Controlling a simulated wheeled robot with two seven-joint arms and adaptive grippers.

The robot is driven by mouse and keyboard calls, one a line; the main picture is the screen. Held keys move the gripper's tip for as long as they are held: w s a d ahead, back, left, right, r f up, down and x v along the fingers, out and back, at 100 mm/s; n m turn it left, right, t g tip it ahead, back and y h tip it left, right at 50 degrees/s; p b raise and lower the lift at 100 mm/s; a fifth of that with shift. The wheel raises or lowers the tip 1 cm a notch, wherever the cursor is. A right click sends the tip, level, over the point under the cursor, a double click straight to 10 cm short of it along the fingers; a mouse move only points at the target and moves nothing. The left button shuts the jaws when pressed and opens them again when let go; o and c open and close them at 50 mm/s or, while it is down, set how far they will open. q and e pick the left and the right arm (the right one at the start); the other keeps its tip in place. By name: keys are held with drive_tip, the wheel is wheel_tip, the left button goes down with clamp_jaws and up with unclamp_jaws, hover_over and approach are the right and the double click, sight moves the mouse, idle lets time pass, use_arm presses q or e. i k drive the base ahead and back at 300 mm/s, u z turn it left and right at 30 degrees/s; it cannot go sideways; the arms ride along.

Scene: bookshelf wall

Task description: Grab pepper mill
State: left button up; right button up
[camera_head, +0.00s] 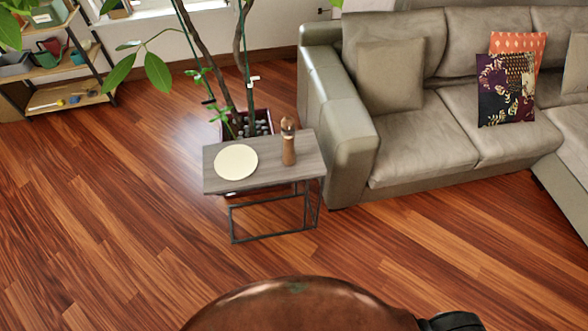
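The pepper mill (288,146) is brown wood with a darker or shiny top. It stands upright on a small side table (225,183) with a grey wooden top and a thin dark metal frame. The mill is near the right back edge of the tabletop, beside a pale round plate (236,162). Neither of my grippers can be made out in this view, and the mill is untouched.
A grey sofa (345,130) with cushions stands right of the side table, its armrest close to it. A potted plant (262,122) is just behind the table. A shelf (70,95) stands far left. Open wooden floor (130,220) lies left and in front.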

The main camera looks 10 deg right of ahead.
sight(288, 153)
drive_tip(key=z, duration=0.05)
drive_tip(key=k, duration=0.5)
drive_tip(key=u, duration=1.1)
drive_tip(key=i, duration=1.4)
drive_tip(key=z, duration=0.4)
